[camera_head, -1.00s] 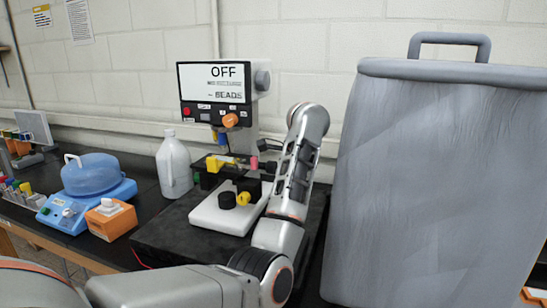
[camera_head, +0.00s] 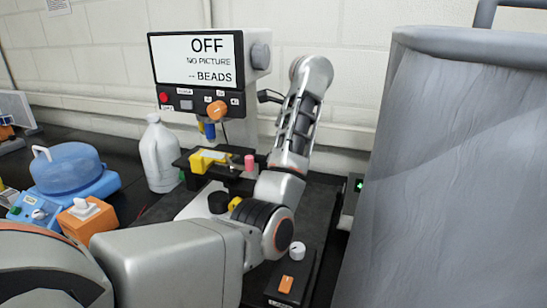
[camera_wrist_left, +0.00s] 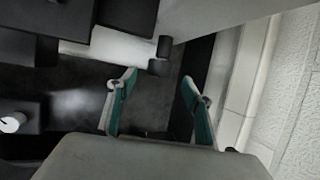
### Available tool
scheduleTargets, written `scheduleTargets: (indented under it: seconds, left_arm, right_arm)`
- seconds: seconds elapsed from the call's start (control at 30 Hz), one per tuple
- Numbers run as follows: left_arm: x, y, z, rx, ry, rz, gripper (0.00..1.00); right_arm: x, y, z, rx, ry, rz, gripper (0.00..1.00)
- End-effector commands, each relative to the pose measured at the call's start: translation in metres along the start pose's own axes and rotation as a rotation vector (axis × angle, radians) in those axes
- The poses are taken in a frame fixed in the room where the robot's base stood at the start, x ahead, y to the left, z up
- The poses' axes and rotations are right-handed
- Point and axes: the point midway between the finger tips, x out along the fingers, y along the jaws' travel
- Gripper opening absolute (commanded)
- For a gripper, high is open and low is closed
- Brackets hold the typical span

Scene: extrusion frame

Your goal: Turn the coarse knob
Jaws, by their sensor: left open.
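The microscope stands on a dark mat under a screen (camera_head: 195,60) reading "OFF". A black knob (camera_head: 218,202) and a yellow knob (camera_head: 235,204) show at its white base (camera_head: 196,205), partly behind my left arm. I cannot tell for sure which is the coarse knob. In the left wrist view my left gripper (camera_wrist_left: 159,75) is open and empty, with its teal-lined fingers apart. Two small dark cylinders (camera_wrist_left: 165,46) show just beyond the fingertips, beside a pale slab. My left gripper is hidden in the head view behind its arm. My right gripper is not in view.
A control box (camera_head: 285,285) with a white knob and orange switch lies right of my arm. A white bottle (camera_head: 160,155), blue lidded device (camera_head: 72,170) and orange box (camera_head: 88,217) stand left. A large grey container (camera_head: 455,170) blocks the right.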

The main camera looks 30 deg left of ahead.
Motion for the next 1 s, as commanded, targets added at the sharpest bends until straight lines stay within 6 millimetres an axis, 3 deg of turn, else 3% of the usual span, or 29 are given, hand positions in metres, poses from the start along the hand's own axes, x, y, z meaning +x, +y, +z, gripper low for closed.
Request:
scheduleTargets:
  seconds: [0.1, 0.3, 0.7, 0.73, 0.87, 1.0]
  left_arm:
    - [0.022, 0.001, 0.002, 0.000, -0.005, 0.003, 0.51]
    - [0.046, 0.000, 0.001, -0.001, -0.003, 0.001, 0.51]
    - [0.056, 0.000, 0.000, 0.000, 0.000, 0.000, 0.51]
    - [0.056, 0.000, 0.000, 0.000, 0.000, 0.000, 0.48]
    - [0.055, 0.000, 0.000, 0.000, 0.000, 0.000, 0.14]
    - [0.055, 0.000, 0.000, 0.000, 0.000, 0.000, 0.13]
  right_arm:
    - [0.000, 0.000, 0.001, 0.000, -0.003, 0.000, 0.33]
    - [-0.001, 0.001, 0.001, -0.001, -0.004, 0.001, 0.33]
    - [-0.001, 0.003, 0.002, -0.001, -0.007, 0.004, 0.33]
    - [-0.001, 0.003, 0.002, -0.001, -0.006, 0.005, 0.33]
    - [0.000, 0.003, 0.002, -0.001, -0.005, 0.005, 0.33]
    - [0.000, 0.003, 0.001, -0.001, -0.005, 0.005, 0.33]
